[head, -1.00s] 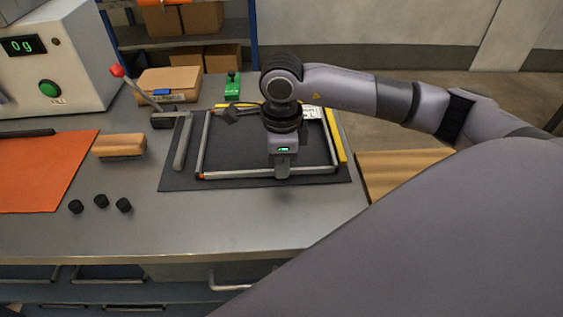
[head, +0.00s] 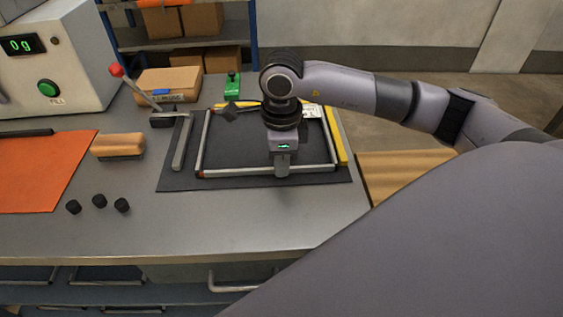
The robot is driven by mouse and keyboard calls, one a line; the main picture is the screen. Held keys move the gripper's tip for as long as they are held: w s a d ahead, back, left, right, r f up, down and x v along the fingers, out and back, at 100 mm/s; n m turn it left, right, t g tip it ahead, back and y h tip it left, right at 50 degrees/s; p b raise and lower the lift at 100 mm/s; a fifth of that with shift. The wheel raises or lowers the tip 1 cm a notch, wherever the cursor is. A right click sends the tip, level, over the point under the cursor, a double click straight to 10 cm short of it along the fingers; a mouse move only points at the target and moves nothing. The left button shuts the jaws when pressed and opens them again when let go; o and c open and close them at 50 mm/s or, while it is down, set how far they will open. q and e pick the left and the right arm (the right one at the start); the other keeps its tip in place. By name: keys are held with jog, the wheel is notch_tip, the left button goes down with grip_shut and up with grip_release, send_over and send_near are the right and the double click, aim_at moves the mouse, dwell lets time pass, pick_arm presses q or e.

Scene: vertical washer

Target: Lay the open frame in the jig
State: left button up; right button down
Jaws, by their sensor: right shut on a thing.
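The open frame (head: 232,172), a thin silver rectangle with a small orange corner, lies over the black mat of the jig (head: 172,184). The jig has a grey bar (head: 183,142) on its left and a yellow bar (head: 338,137) on its right. The frame sits between these bars; whether it rests flat cannot be told. My right gripper (head: 282,172) points down and is shut on the frame's near side, right of its middle. My wrist hides part of the frame's far side. My left gripper is not in view.
A red-knobbed lever (head: 117,71) stands at the jig's far left. A wooden brush (head: 118,145), an orange sheet (head: 38,172) and several black knobs (head: 99,201) lie to the left. A green device (head: 232,83) and a cardboard box (head: 169,83) stand behind. The front bench is clear.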

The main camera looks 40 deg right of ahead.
jog(key=c, duration=1.2)
grip_release()
jog(key=shift+r, duration=0.1)
jog(key=shift+r+p, duration=2.55)
jog(key=shift+r, duration=1.4)
